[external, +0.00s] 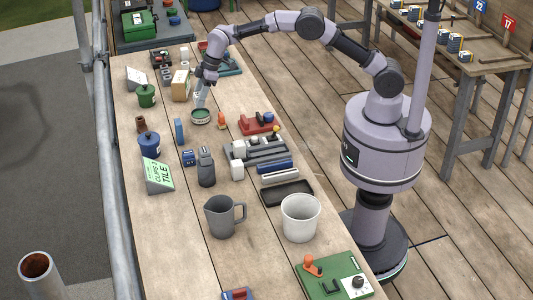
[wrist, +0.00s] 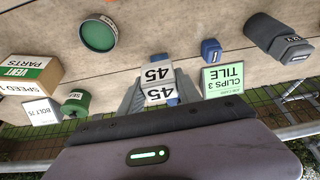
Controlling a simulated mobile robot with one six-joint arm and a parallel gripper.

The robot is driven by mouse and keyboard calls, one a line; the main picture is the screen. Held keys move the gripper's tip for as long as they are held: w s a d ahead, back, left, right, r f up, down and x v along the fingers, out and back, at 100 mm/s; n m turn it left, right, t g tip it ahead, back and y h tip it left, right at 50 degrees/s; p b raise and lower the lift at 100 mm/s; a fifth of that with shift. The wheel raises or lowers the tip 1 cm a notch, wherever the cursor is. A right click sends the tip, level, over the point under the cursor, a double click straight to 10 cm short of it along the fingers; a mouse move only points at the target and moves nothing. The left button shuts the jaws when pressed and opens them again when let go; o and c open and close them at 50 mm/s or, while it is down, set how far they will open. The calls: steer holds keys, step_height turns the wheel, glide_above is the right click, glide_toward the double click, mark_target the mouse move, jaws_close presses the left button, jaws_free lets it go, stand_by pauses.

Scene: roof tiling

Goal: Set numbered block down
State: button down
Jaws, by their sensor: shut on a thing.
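The numbered block (wrist: 158,72) is white with black "45" marks on its faces. My gripper (wrist: 157,92) is shut on it, with grey fingers on either side in the wrist view. In the external view my gripper (external: 200,93) points down over the far half of the wooden bench, just behind a round green-lined dish (external: 201,117). The block looks held above the bench top; the exact gap is hard to judge. The dish also shows in the wrist view (wrist: 98,34), up and left of the block, apart from it.
A cardboard box (external: 180,86) and green pot (external: 147,96) stand left of my gripper. A blue pot (external: 149,145), dark bottle (external: 206,168) and green-white tile-clips sign (external: 157,175) stand nearer the camera. Red (external: 258,124) and grey fixtures (external: 255,150) lie to the right.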

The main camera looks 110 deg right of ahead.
steer(key=s+a+n+g+y+b, duration=0.1)
steer(key=s+a+n, duration=0.25)
steer(key=a, duration=0.55)
steer(key=s+a+n+y, duration=0.1)
steer(key=s+a+n, duration=0.25)
steer(key=a, duration=0.55)
steer(key=s+a+n+g+y, duration=0.2)
steer(key=s+a+n, duration=0.4)
steer(key=s+a, duration=0.8)
steer(key=f, duration=0.3)
steer(key=s+f, duration=0.1)
steer(key=f, duration=0.5)
steer(key=shift+s+d+f+b, duration=0.2)
steer(key=shift+s+d+b, duration=0.1)
steer(key=shift+d+b, duration=0.1)
glide_above(243, 193)
steer(key=d, duration=0.2)
steer(key=shift+s+a+f+b, duration=0.15)
steer(key=shift+f+b, duration=0.05)
steer(key=shift+f, duration=0.4)
steer(key=shift+s+a+f+b, duration=0.1)
steer(key=shift+f+b, duration=0.05)
steer(key=shift+f, duration=0.45)
steer(key=shift+f+b, duration=1.05)
steer(key=shift+f, duration=0.75)
steer(key=c, duration=0.8)
jaws_free()
steer(key=shift+r, duration=0.1)
steer(key=shift+c, duration=0.2)
steer(key=shift+r, duration=0.1)
